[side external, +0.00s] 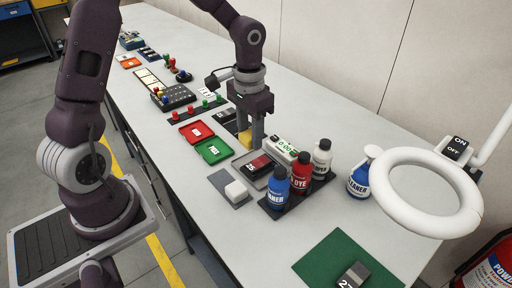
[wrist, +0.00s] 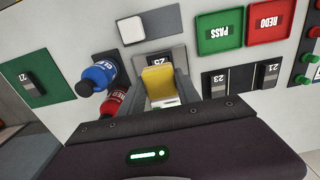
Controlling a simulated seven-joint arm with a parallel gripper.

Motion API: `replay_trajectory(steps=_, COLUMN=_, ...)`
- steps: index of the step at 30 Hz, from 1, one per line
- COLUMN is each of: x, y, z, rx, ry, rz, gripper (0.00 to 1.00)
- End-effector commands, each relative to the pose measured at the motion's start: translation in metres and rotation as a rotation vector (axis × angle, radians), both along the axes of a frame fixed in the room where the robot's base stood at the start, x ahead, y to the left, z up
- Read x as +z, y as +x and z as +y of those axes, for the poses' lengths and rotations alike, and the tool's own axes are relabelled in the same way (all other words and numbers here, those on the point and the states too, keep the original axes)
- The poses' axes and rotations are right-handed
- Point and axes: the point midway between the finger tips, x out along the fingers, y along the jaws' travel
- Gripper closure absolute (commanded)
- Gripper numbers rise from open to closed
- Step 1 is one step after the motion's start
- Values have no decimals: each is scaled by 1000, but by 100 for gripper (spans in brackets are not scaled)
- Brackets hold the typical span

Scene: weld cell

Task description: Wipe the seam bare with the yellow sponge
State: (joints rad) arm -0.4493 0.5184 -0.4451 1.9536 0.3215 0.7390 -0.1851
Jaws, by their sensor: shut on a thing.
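My gripper (side external: 250,140) points down over the bench and is shut on the yellow sponge (side external: 244,138). In the wrist view the yellow sponge (wrist: 158,80) sits between the fingers of my gripper (wrist: 160,85). A dark plate marked 25 (side external: 258,167), with a reddish top, lies on a grey tray just in front of the gripper in the side view. In the wrist view the sponge covers most of this plate; its label (wrist: 162,58) shows. The seam itself is too small to make out. I cannot tell whether the sponge touches anything below.
Blue (side external: 278,187), red (side external: 300,173) and white (side external: 322,157) bottles stand on a dark rack right of the plate. A timer (side external: 282,148) is behind it. A ring lamp (side external: 470,190) overhangs the right.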

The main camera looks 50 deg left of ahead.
Motion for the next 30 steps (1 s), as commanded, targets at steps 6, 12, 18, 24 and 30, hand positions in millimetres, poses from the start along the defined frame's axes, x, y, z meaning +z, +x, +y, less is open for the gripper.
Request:
replay_trajectory(steps=6, x=-2, y=-4, z=0, rx=0, ry=1, rz=0, gripper=99)
replay_trajectory(steps=12, x=-8, y=-4, z=0, rx=1, ry=0, rz=2, gripper=99)
replay_trajectory(steps=18, x=-24, y=-5, z=0, rx=0, ry=0, rz=2, gripper=99)
replay_trajectory(steps=24, x=-42, y=-5, z=0, rx=-1, ry=1, rz=2, gripper=99)
replay_trajectory(steps=30, x=-60, y=-5, z=0, rx=-1, ry=0, rz=2, gripper=99)
